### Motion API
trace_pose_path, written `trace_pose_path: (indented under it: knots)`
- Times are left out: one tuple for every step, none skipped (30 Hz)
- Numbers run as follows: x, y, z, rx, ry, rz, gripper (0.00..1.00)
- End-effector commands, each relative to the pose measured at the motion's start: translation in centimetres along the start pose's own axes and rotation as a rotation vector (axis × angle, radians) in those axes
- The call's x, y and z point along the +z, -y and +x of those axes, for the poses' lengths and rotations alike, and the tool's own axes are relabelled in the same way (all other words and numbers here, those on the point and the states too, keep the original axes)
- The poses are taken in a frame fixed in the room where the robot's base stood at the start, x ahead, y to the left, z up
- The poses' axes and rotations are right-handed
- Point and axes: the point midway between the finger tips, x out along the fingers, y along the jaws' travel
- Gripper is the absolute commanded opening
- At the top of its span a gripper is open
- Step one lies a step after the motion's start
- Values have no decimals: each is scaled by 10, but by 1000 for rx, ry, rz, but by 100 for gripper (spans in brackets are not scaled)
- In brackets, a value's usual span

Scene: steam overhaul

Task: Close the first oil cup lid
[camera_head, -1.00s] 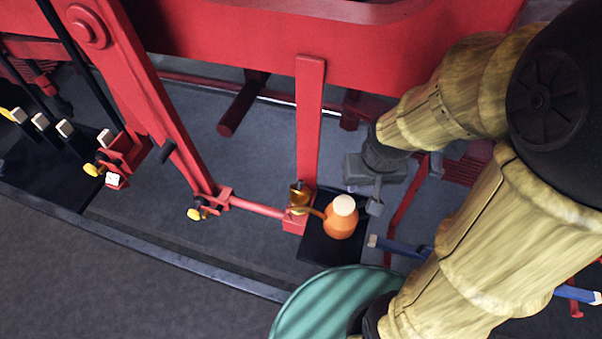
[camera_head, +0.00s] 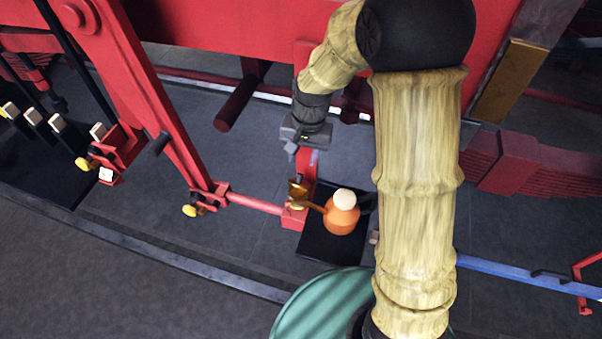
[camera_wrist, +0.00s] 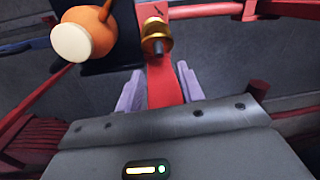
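A brass oil cup (camera_head: 299,204) sits on the red rod end beside the oil can. A brass piece that looks like its lid (camera_head: 296,187) stands raised above it; its exact angle is hard to tell. In the wrist view the brass cup (camera_wrist: 155,46) is ahead of my gripper, slightly right of the orange oil can (camera_wrist: 97,30). My gripper (camera_head: 304,157) is above and behind the cup in the head view, apart from it. In the wrist view the two pale purple fingers of my gripper (camera_wrist: 159,84) are spread, with the red bar behind the gap and nothing held.
The orange oil can (camera_head: 341,218) with a cream top stands on a black tray (camera_head: 325,249), its spout toward the cup. A red upright bar (camera_head: 305,175) rises close to my gripper. A green round drum top (camera_head: 315,298) is in front. Grey floor lies left.

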Motion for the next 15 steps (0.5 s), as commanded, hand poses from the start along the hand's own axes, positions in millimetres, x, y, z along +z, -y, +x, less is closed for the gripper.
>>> trace_pose_path:
  knots:
    - [0,-1,-1,0,0,1,38]
    - [0,-1,-1,0,-1,1,38]
    - [0,-1,-1,0,-1,1,38]
    - [0,-1,-1,0,-1,1,38]
    - [0,-2,-1,0,-1,2,38]
    - [0,-2,-1,0,-1,2,38]
    - [0,-2,0,0,-1,2,38]
    - [0,-2,0,1,0,2,38]
    - [0,-2,2,1,0,2,38]
    - [0,-2,3,1,1,2,38]
    - [0,-2,5,1,1,2,38]
    - [0,-2,8,1,1,2,38]
    - [0,-2,11,2,2,1,38]
    - [0,-2,15,3,3,1,38]
    - [1,-2,20,3,3,1,38]
